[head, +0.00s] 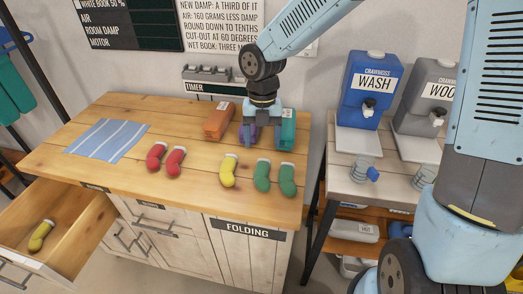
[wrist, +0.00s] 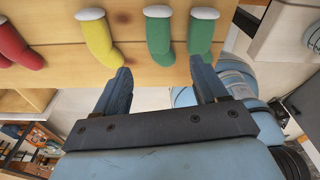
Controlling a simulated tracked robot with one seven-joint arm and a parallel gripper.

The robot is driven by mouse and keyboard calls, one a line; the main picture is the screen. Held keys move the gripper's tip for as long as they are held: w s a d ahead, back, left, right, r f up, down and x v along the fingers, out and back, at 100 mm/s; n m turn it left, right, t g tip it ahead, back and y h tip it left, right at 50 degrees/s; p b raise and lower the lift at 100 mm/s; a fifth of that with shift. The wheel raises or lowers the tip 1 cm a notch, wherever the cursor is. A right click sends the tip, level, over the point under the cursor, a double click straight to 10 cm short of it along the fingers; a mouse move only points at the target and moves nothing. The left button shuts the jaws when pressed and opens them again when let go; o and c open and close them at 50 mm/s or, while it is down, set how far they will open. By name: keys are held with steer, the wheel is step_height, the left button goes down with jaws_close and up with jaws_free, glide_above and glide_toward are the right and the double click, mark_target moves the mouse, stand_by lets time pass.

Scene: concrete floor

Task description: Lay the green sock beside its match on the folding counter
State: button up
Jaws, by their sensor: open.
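Two green socks with white cuffs lie side by side near the right front of the wooden folding counter (head: 110,165): the left green sock (head: 262,176) and the right green sock (head: 287,180). They are close together, toes toward the front edge. In the wrist view, the left one (wrist: 159,38) and the right one (wrist: 201,36) lie flat just beyond the fingertips. My gripper (head: 262,124) is open and empty, above the counter behind the green socks. Its spread fingers (wrist: 161,72) show in the wrist view with nothing between them.
A yellow sock (head: 229,171) and two red socks (head: 166,160) lie left of the green ones. Orange (head: 217,122) and teal (head: 288,130) boxes stand behind. A striped cloth (head: 107,139) lies left. Another yellow sock (head: 41,236) is in the open drawer (head: 80,237).

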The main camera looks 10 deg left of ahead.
steer(key=shift+r, duration=0.5)
steer(key=s+d+r+m+t+h, duration=0.1)
steer(key=d+r+m+t, duration=0.1)
steer(key=d+r+m, duration=0.55)
steer(key=d+r+m+t, duration=0.2)
steer(key=d+r+m, duration=0.3)
steer(key=d+m, duration=0.55)
steer(key=s+d+r+m+t, duration=0.1)
steer(key=s+d+r+m, duration=0.2)
steer(key=m, duration=0.6)
steer(key=s+d+r+m+t+y, duration=0.1)
steer(key=s+d+r+m, duration=0.3)
steer(key=s+d+m, duration=0.4)
steer(key=shift+d+r+m+t, duration=0.25)
steer(key=shift+d+m+t, duration=0.25)
steer(key=shift+d+m, duration=0.45)
steer(key=shift+s+a, duration=0.1)
steer(key=shift+a, duration=0.1)
